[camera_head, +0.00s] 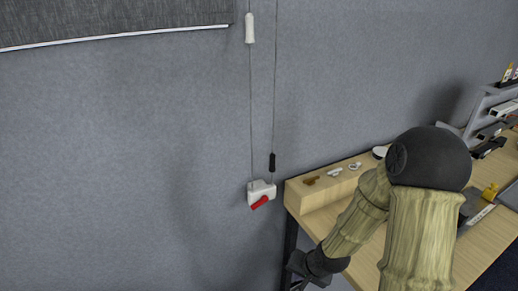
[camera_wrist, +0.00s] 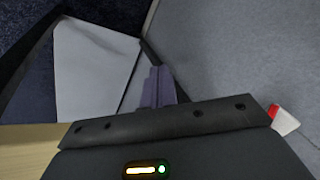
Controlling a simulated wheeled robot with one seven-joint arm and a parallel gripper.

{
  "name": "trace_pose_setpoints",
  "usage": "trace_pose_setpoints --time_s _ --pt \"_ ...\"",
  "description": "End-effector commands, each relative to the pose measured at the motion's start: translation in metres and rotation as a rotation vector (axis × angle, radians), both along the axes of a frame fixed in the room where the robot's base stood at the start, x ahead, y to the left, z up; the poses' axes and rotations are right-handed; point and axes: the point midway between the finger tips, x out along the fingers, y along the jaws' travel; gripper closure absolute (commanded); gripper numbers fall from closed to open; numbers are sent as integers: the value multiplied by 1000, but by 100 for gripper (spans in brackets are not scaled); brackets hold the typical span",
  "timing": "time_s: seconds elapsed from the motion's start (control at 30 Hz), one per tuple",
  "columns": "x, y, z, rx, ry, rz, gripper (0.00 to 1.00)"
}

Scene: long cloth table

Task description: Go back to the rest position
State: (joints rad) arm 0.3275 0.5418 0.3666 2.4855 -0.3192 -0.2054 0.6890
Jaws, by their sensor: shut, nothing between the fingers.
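My arm reaches over the right side of the head view, bent at its dark round joint. My gripper (camera_head: 303,270) is at the arm's lower end, low in the head view beside the left end of the desk (camera_head: 412,265). In the wrist view my gripper's fingers (camera_wrist: 158,86) are together, with nothing between them. The fingertips show only small in the head view.
A white box with a red lever (camera_head: 260,195) is on the grey wall, left of the desk; its red and white part shows in the wrist view (camera_wrist: 285,120). Two cords hang above it from near a dark blind (camera_head: 110,20). Small items (camera_head: 335,171) lie on the desk's raised ledge.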

Motion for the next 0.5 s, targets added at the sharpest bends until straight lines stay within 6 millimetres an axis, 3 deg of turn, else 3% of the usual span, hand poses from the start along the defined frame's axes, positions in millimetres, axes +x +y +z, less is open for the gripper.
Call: trace_pose_setpoints --time_s 0.03,0.23,0.5 --pt "-4 -7 19 -61 -5 36 100" --pt "-30 -31 76 -248 20 166 100" --pt "-73 -42 147 -348 53 318 100"
